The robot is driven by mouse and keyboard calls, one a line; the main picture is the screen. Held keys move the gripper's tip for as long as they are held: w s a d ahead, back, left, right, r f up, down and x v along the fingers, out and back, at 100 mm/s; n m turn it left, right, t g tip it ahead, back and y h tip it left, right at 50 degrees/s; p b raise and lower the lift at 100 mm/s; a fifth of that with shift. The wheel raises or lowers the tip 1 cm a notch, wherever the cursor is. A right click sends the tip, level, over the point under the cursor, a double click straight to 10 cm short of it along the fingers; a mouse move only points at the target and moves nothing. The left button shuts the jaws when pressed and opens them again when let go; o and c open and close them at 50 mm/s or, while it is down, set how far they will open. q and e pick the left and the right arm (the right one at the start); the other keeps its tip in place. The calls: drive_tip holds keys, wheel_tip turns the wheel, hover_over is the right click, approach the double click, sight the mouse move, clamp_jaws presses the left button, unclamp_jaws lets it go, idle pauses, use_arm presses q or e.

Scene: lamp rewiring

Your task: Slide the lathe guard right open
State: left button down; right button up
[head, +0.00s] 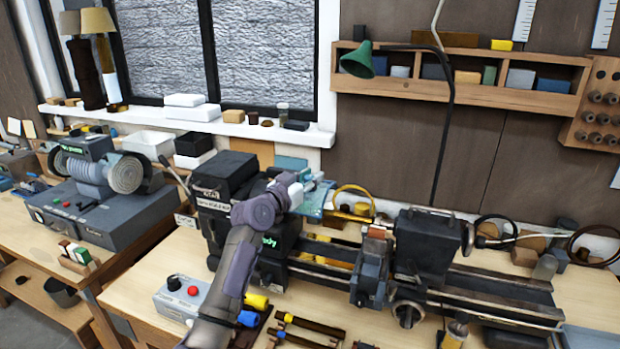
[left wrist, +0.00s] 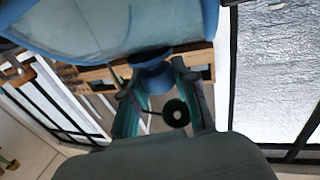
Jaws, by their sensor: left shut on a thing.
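The lathe (head: 425,250) stands on the wooden bench, with a dark headstock (head: 225,178) at its left end. The lathe guard (head: 316,200) is a see-through blue-teal panel beside the headstock, above the left part of the bed. My left gripper (head: 308,183) is at the guard's upper left edge, partly hidden by my own wrist. In the left wrist view the guard (left wrist: 110,25) fills the top, with a blue rim. There my left gripper (left wrist: 155,80) has its fingers closed around a blue knob-like part (left wrist: 152,72) of the guard. My right gripper does not show.
A dark carriage block (head: 425,240) stands on the bed right of the guard. A control box with a red button (head: 190,292) and several coloured-handled tools (head: 310,325) lie in front. A green lamp (head: 357,60) hangs above. A yellow-ringed item (head: 352,200) is behind the bed.

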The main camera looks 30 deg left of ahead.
use_arm(q)
drive_tip(key=a+b, duration=0.3)
drive_tip(key=s+a+b, duration=0.1)
drive_tip(key=a+b, duration=0.2)
drive_tip(key=s+a+b, duration=0.1)
drive_tip(key=a+b, duration=0.2)
drive_tip(key=a, duration=0.1)
drive_tip(key=shift+s+f, duration=0.2)
drive_tip(key=shift+f, duration=0.05)
drive_tip(key=shift+a+r+b, duration=0.2)
drive_tip(key=shift+a+b, duration=0.1)
drive_tip(key=shift+b, duration=0.05)
drive_tip(key=shift+s, duration=0.1)
drive_tip(key=c, duration=0.9)
unclamp_jaws()
drive_tip(key=shift+o, duration=0.2)
